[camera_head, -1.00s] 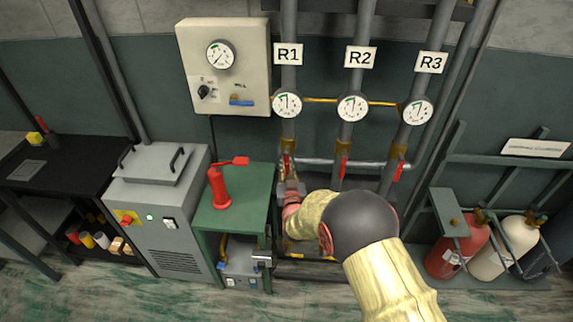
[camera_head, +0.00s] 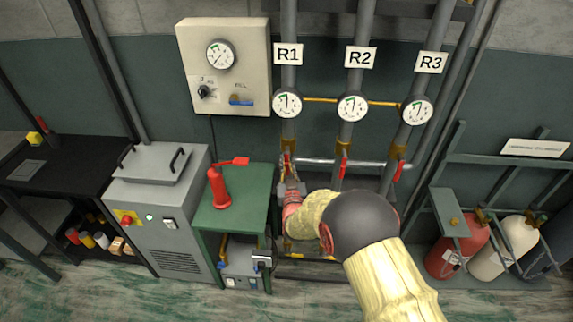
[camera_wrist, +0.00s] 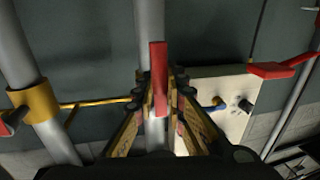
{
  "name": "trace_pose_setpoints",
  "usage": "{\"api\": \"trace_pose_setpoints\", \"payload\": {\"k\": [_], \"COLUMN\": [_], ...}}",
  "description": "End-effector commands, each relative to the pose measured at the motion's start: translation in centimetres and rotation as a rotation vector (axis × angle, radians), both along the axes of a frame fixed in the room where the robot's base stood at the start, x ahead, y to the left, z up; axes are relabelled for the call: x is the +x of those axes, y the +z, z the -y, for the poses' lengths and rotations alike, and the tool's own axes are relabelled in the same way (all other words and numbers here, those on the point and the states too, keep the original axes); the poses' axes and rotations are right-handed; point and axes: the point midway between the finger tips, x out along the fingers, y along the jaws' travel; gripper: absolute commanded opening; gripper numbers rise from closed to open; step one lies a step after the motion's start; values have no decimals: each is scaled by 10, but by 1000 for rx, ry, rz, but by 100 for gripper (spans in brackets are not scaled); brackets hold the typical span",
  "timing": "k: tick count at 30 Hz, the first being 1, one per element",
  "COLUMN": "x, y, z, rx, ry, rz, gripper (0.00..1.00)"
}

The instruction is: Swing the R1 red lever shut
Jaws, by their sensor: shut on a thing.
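The R1 red lever (camera_head: 287,165) hangs on the R1 pipe (camera_head: 289,65), below the R1 label and its gauge, and points about straight down along the pipe. It also shows in the wrist view (camera_wrist: 158,75) as a red bar between my fingers. My gripper (camera_head: 290,186) is at the lever's lower end, shut on it with one finger on each side. My forearm hides the lower part of the pipes. The exact finger contact is dark and hard to see.
The R2 lever (camera_head: 343,167) and R3 lever (camera_head: 398,171) hang to the right. A red hand pump (camera_head: 220,188) stands on the green table (camera_head: 245,213) to the left. A gauge panel (camera_head: 183,48) is above it. Gas cylinders (camera_head: 465,250) stand at the right.

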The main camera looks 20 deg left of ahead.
Motion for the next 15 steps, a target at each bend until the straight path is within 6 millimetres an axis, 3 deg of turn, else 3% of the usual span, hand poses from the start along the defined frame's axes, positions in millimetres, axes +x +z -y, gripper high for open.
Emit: {"api": "trace_pose_setpoints", "payload": {"k": [15], "x": [4], "y": [5], "z": [13], "rx": [-349], "ry": [0], "rz": [85], "gripper": [0]}}
